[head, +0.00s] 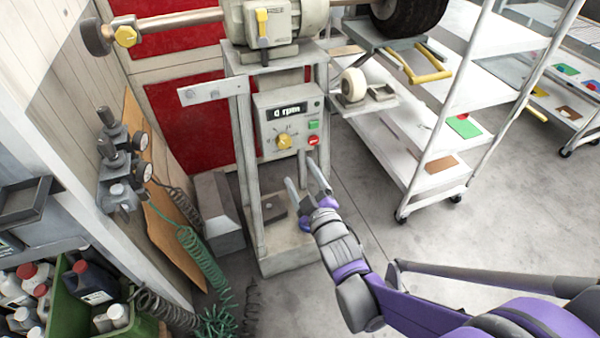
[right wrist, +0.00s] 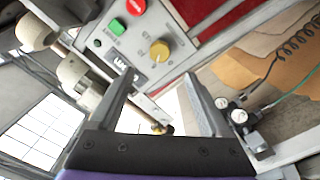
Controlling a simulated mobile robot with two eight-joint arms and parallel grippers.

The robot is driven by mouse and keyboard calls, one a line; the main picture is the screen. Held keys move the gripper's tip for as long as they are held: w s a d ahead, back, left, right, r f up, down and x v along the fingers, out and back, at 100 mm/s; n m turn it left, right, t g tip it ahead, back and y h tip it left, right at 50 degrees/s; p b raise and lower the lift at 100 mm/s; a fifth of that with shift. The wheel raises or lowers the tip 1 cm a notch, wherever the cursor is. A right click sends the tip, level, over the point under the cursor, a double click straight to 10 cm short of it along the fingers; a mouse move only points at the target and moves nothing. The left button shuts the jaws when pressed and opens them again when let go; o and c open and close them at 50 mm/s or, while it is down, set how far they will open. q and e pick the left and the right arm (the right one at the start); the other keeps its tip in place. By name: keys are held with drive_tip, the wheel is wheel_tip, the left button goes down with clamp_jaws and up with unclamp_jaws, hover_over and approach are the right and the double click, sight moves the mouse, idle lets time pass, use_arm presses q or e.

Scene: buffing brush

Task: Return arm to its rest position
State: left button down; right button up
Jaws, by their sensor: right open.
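My right gripper (head: 306,180) is open and empty, in front of the lower part of the buffing machine. Its two fingers also show spread apart in the right wrist view (right wrist: 160,100), with nothing between them. My purple and grey right arm comes in from the lower right. The machine's control panel (head: 290,119) is just above the fingertips, with a display reading 0 rpm, a yellow knob (head: 284,141), a green button (head: 313,125) and a red button (head: 313,141). I cannot tell whether the fingers touch the panel. My left gripper is not in view.
A white shelf cart (head: 430,130) stands right of the machine. Gauges (head: 140,141) and a coiled green hose (head: 198,262) are at the left wall. A green crate (head: 62,312) with several bottles is at lower left. Grey floor (head: 470,225) is open at the right.

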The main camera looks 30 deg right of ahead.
idle(0.3)
drive_tip(key=s+a+f+m+g+y, duration=0.25)
drive_tip(key=s+a+f+g, duration=0.35)
drive_tip(key=s, duration=0.4)
drive_tip(key=s+a+f+m+g+y, duration=0.25)
drive_tip(key=s+a+f+g, duration=0.35)
drive_tip(key=s, duration=0.4)
use_arm(q)
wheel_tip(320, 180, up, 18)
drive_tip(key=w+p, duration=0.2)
drive_tip(key=p, duration=1.4)
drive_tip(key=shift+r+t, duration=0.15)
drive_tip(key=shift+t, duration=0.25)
use_arm(e)
wheel_tip(320, 180, up, 19)
drive_tip(key=w+h, duration=0.1)
drive_tip(key=w, duration=0.1)
drive_tip(key=shift+w+a+f+m, duration=0.15)
drive_tip(key=shift+w+m, duration=0.2)
drive_tip(key=shift+m, duration=0.05)
